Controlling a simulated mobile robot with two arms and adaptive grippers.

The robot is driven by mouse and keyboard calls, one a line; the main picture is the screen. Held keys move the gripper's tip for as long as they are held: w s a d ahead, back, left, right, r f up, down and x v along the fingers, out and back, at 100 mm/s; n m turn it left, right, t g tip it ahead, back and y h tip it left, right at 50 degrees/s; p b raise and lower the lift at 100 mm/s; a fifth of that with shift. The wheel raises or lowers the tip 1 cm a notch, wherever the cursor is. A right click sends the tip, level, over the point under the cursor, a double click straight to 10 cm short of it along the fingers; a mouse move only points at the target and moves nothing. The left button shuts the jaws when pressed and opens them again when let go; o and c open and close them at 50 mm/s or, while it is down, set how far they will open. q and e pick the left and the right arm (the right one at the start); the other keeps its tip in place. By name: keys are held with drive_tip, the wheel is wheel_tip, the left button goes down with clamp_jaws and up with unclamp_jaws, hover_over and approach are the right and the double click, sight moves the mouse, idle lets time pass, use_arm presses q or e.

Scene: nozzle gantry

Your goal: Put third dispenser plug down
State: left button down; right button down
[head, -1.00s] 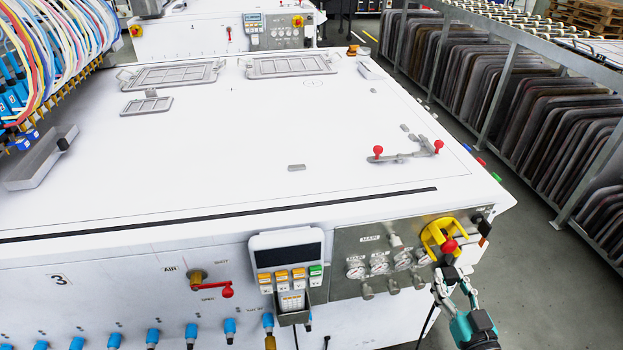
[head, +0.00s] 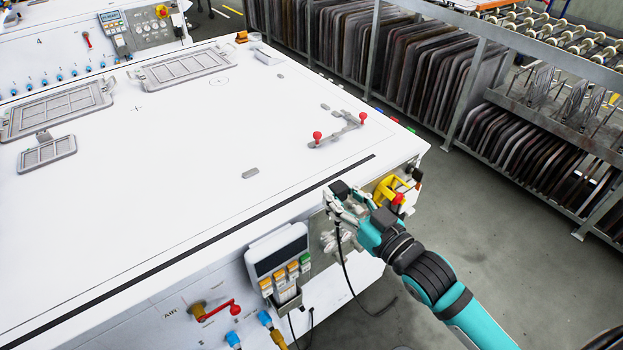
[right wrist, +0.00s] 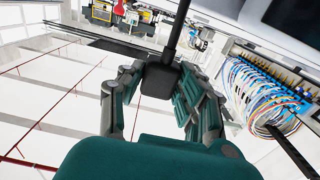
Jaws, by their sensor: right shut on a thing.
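My right gripper (head: 346,200) is shut on a black plug (head: 340,188), a small block with a thin black cable (head: 345,262) hanging from it in a loop. The gripper holds it near the front right edge of the white table (head: 200,170), in front of the grey control panel. In the right wrist view the plug (right wrist: 160,80) sits between the two fingers, its cable running up out of the picture. Whether the plug touches the table edge I cannot tell. My left gripper is not in view.
A bracket with red knobs (head: 338,130) and a small grey block (head: 250,173) lie on the tabletop. A yellow-and-red switch (head: 388,190) and a keypad box (head: 278,255) are on the front. A rack of dark sheets (head: 420,75) stands behind.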

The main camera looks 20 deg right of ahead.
hover_over(315, 190)
drive_tip(key=shift+f, duration=2.2)
drive_tip(key=shift+f, duration=0.65)
